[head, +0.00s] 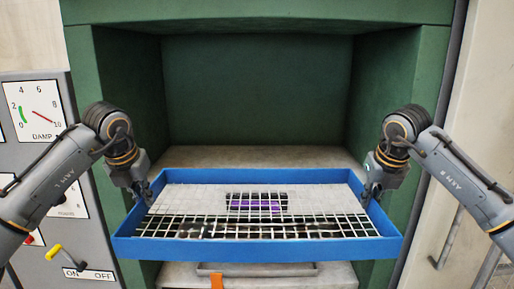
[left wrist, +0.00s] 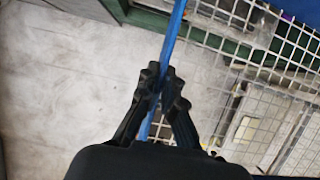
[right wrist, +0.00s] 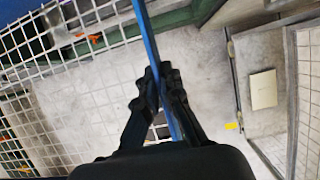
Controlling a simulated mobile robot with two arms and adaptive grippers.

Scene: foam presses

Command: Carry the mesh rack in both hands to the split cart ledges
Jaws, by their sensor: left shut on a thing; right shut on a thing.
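The mesh rack has a blue frame (head: 255,248) and a pale wire grid floor. It is held about level in front of the green press opening. My left gripper (head: 146,194) is shut on the rack's left rim; in the left wrist view the fingers (left wrist: 162,85) pinch the blue rim (left wrist: 174,35). My right gripper (head: 372,192) is shut on the right rim; in the right wrist view the fingers (right wrist: 158,85) pinch the blue rim (right wrist: 147,35). A purple patch (head: 257,205) shows through or on the mesh. The split cart ledges cannot be made out.
The green press (head: 255,90) has an empty cavity with a grey bed (head: 260,156) behind the rack. A control panel (head: 40,115) with dials and a yellow lever (head: 65,257) stands at left. A pale door with a handle (head: 447,240) is at right. Pale floor (left wrist: 70,90) lies below.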

